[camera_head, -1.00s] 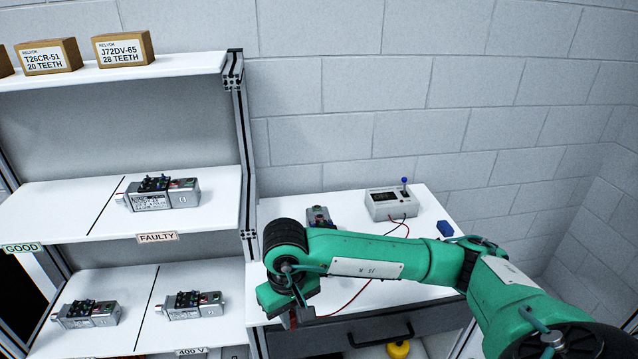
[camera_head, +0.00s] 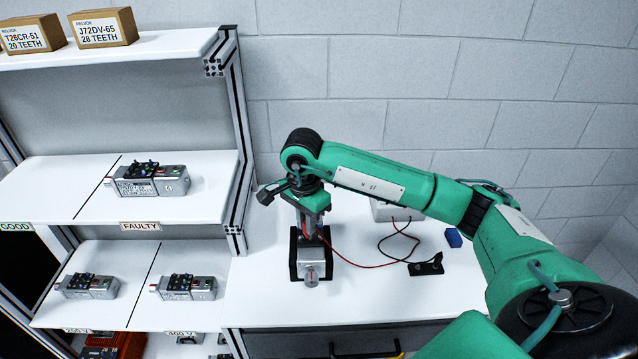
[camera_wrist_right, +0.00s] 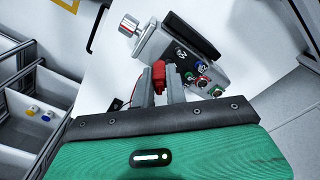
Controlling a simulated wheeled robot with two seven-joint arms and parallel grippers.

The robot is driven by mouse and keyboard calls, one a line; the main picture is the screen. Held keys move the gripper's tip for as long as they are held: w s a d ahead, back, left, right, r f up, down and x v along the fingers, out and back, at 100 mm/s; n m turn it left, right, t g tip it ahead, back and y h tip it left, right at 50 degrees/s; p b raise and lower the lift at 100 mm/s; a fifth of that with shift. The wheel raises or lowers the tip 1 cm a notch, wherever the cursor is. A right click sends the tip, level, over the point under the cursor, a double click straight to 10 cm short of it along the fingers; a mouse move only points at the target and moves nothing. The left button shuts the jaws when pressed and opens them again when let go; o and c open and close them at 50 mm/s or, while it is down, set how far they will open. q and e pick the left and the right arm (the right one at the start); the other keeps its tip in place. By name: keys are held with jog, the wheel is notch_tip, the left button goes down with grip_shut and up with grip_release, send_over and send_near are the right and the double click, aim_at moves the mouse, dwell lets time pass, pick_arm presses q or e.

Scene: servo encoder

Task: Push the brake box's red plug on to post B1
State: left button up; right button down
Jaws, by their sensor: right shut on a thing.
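My right gripper (camera_wrist_right: 161,82) is shut on the red plug (camera_wrist_right: 158,74), which sits between the fingertips in the right wrist view. The plug is just beside the terminal posts (camera_wrist_right: 201,68) of a grey servo motor (camera_wrist_right: 152,42); I cannot tell whether it touches a post. Small post labels show, but B1 is not clearly readable. In the head view the right gripper (camera_head: 312,222) points down over the motor (camera_head: 311,262), which lies in a black cradle on the table. A red lead runs from the gripper toward the brake box (camera_head: 383,211), mostly hidden behind my arm. My left gripper is out of view.
A black holder (camera_head: 427,266) with a black lead and a blue block (camera_head: 453,238) lie on the table's right. A shelf unit (camera_head: 233,150) with more motors stands close on the left. The table's (camera_head: 390,300) front right is clear.

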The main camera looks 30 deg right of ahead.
jog(key=w+d+r+m+p, duration=0.1)
jog(key=w+d+r+m, duration=0.3)
jog(key=d+m, duration=0.3)
jog(key=shift+w+a+f+m+b, duration=0.1)
jog(key=shift+f+m+b, duration=0.4)
jog(key=shift+f, duration=0.7)
jog(key=shift+a+f+m+b, duration=0.1)
jog(key=shift+f+m+b, duration=0.35)
jog(key=shift+f, duration=0.75)
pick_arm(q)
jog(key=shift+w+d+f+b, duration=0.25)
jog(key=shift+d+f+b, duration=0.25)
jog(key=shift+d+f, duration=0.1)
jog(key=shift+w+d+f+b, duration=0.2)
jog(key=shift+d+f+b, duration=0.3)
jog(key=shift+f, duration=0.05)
pick_arm(e)
jog(key=shift+f, duration=1.3)
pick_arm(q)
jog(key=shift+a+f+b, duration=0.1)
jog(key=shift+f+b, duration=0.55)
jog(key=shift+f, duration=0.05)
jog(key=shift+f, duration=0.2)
pick_arm(e)
jog(key=shift+f, duration=0.2)
jog(key=c, duration=1.3)
grip_release()
jog(key=shift+c, duration=0.2)
